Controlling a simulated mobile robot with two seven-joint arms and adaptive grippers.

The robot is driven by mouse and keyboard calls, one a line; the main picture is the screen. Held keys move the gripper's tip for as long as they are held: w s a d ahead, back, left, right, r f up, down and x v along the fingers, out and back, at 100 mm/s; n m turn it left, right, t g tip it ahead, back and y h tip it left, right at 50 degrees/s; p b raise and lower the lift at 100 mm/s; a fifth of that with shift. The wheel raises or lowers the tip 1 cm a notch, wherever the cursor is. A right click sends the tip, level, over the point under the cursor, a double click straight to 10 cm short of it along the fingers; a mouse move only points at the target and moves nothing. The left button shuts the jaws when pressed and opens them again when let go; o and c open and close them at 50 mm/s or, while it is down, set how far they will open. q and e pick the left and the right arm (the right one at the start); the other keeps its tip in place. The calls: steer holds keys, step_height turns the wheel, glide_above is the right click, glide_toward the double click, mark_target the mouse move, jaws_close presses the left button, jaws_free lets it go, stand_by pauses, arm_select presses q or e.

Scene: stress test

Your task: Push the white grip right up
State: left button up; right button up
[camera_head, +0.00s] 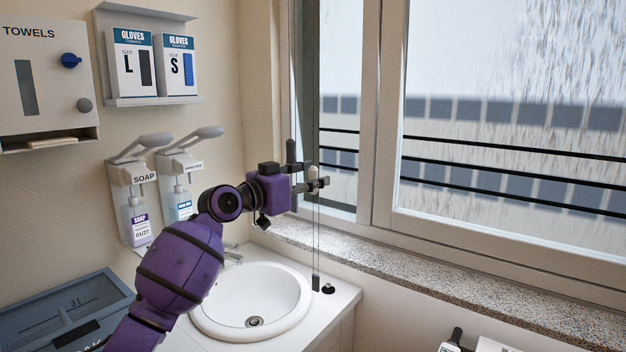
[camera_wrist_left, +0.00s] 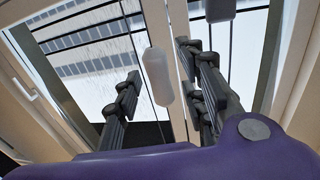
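In the left wrist view a white rounded grip (camera_wrist_left: 158,76) hangs on a thin cord between the two finger sets of my left gripper (camera_wrist_left: 162,92), with a gap on both sides. In the head view my left gripper (camera_head: 306,168) is in front of the window frame, above the basin's right side. Thin cords run down to a dark weight (camera_head: 316,282) near the counter. My right gripper is not in view.
The window (camera_head: 510,150) and its speckled sill (camera_head: 450,275) lie to the right. A white washbasin (camera_head: 250,303) is below my left arm. Soap dispensers (camera_head: 135,190) and glove boxes (camera_head: 130,65) are on the left wall. A blue-grey bin (camera_head: 65,310) stands lower left.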

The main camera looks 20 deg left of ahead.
arm_select(q)
steer(key=shift+w+d, duration=0.15)
steer(key=shift+w, duration=0.2)
jaws_close()
